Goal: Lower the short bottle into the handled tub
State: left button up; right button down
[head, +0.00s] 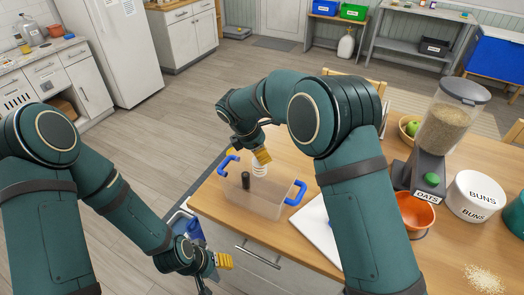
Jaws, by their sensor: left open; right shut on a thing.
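The handled tub (268,205) is a clear box with blue handles at its ends, on the wooden table near its left edge. My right gripper (260,157), with yellow fingertips, is shut on a small white bottle (259,169) at the far side of the tub. The bottle's lower end shows at the tub's far rim; I cannot tell how deep it is or whether it touches. A dark, narrow upright object (246,181) appears inside the tub. My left gripper (223,260) is open and empty, low beside the table's near left edge.
A white board (315,230) lies right of the tub, partly behind my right arm. Further right are an orange bowl (416,211), an oats dispenser (447,125) and a white buns canister (474,195). Bare tabletop shows just behind the tub.

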aim_at(262, 167)
jog(key=shift+f+b, duration=1.65)
jog(key=shift+f, duration=1.65)
jog(key=shift+f+b, duration=1.35)
jog(key=shift+f, duration=1.15)
jog(key=c, duration=0.6)
grip_release()
jog(key=shift+r, duration=0.1)
jog(key=v, duration=1.1)
jog(key=shift+a+r, duration=0.3)
jog(key=shift+r, duration=0.05)
